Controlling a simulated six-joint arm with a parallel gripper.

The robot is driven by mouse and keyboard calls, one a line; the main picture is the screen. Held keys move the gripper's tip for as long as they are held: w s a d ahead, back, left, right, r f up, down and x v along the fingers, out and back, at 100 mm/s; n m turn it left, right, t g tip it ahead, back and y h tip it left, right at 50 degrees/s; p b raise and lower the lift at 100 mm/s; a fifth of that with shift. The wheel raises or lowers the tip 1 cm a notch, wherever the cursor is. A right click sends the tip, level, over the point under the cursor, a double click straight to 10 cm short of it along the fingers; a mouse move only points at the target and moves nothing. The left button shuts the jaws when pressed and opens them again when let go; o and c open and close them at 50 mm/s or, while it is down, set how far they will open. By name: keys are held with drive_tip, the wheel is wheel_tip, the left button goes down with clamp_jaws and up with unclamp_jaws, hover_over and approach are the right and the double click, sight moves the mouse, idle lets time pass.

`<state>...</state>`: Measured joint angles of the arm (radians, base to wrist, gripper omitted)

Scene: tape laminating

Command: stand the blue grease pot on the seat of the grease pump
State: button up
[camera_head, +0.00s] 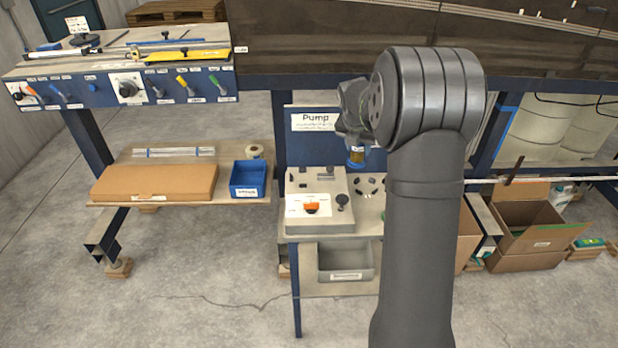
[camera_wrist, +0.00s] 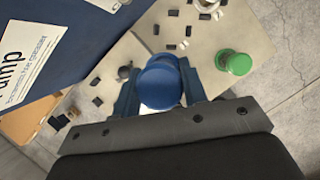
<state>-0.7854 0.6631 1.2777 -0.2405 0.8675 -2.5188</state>
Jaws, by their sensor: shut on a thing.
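The blue grease pot (camera_wrist: 160,86) shows its round blue top in the wrist view, between the two blue fingers of my gripper (camera_wrist: 159,92). My gripper is shut on it. In the head view my gripper (camera_head: 356,151) is small and partly hidden by my wrist, above the right part of the grease pump's bench (camera_head: 300,238). A ring of dark pads around a pale centre (camera_head: 370,185), which looks like the pump's seat, lies below it. The pot's underside and its exact height over the bench are hidden.
A green-topped pot (camera_wrist: 235,63) stands to the right in the wrist view. A grey control box (camera_head: 318,205) with an orange knob stands left of the pads. The blue Pump panel (camera_head: 312,148) rises behind. A grey bin (camera_head: 345,262) hangs below.

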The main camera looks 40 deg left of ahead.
drive_tip(key=s+a+r, duration=0.1)
drive_tip(key=s+a, duration=0.3)
hover_over(303, 178)
wheel_tip(303, 178, down, 7)
drive_tip(key=shift+s+f, duration=0.1)
drive_tip(key=shift+f, duration=1.7)
drive_tip(key=shift+f, duration=0.1)
drive_tip(key=shift+f, duration=0.1)
drive_tip(key=o, duration=1)
drive_tip(key=shift+o, duration=0.2)
drive_tip(key=v, duration=1.2)
drive_tip(key=shift+d, duration=0.2)
